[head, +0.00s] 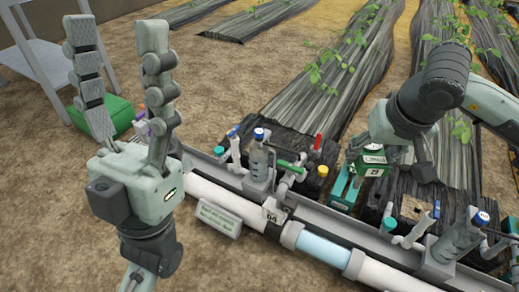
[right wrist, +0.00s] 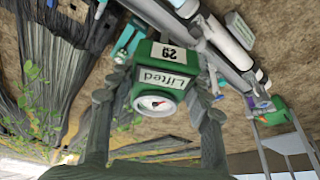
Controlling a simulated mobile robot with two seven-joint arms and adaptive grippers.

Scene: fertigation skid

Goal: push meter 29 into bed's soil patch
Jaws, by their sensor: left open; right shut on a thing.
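Meter 29 (head: 374,159) is a small green box with a white label. The meter's lower end is hidden. A brown soil patch (head: 411,207) shows in the dark bed cover to the right of the meter. My left gripper (head: 116,45) is open and empty, raised at the left.
A white pipe (head: 224,199) with grey valves (head: 258,165) runs across the front. A red-capped post (head: 317,142) and a yellow cap (head: 322,171) stand left of the meter. A green box (head: 103,116) sits by a metal stand at the left. Covered plant rows lie behind.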

